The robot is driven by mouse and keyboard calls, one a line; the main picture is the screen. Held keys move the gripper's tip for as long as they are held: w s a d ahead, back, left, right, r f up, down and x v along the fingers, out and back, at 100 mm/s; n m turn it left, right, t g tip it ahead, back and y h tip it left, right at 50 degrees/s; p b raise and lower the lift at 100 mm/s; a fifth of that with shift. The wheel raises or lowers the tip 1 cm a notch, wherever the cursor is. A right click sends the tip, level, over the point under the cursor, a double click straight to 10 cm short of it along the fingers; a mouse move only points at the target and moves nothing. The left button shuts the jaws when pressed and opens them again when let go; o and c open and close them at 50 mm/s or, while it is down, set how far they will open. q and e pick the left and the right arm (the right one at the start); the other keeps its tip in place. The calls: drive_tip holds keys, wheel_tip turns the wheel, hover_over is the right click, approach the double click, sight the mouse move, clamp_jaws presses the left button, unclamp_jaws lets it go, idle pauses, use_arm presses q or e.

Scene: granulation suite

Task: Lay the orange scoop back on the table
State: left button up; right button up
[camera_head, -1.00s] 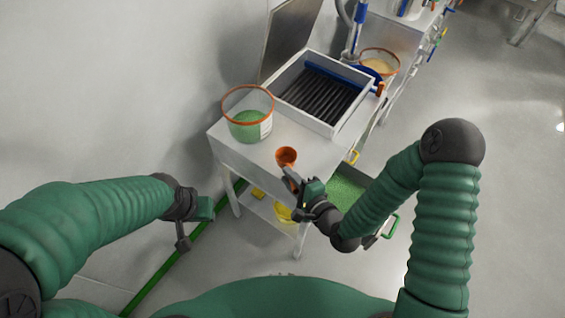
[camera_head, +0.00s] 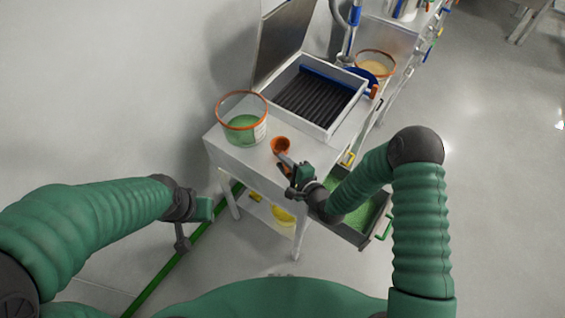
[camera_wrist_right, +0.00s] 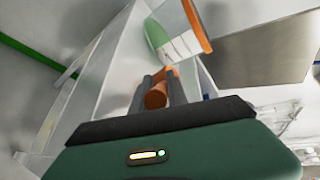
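The orange scoop (camera_head: 281,145) is at the front part of the white table (camera_head: 226,150), its cup end pointing away from me. My right gripper (camera_head: 288,163) is at the scoop's near end. In the right wrist view the orange scoop (camera_wrist_right: 157,92) shows between the two grey fingers of my right gripper (camera_wrist_right: 156,90), which are closed around it. I cannot tell whether the scoop touches the tabletop. My left gripper (camera_head: 190,230) hangs empty left of the table, its fingers apart.
A clear tub with an orange rim and green contents (camera_head: 243,120) stands left of the scoop. Behind is a white tray with dark bars (camera_head: 335,120). A bin of green material (camera_head: 360,215) is right of the table. A second orange-rimmed tub (camera_head: 375,62) stands farther back.

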drive_tip(key=o, duration=0.4)
drive_tip(key=shift+d, duration=0.35)
drive_tip(key=shift+c, duration=0.2)
drive_tip(key=shift+a, duration=0.4)
drive_tip(key=shift+s+r, duration=0.15)
drive_tip(key=v, duration=0.5)
drive_tip(key=b+v, duration=0.1)
drive_tip(key=v, duration=0.5)
drive_tip(key=shift+d, duration=0.4)
drive_tip(key=shift+s+d+n+g, duration=0.1)
drive_tip(key=shift+s+n+g, duration=0.05)
drive_tip(key=shift+n+g, duration=0.45)
drive_tip(key=s+d+n+g+h, duration=0.2)
drive_tip(key=d+n+g+h, duration=0.25)
drive_tip(key=d+n, duration=0.35)
drive_tip(key=s+d+r+n+g+h, duration=0.3)
drive_tip(key=s+r+n, duration=0.3)
drive_tip(key=s, duration=0.4)
drive_tip(key=shift+s+d+r+g, duration=0.2)
drive_tip(key=shift+d+r+g, duration=0.15)
drive_tip(key=shift+d+g, duration=0.2)
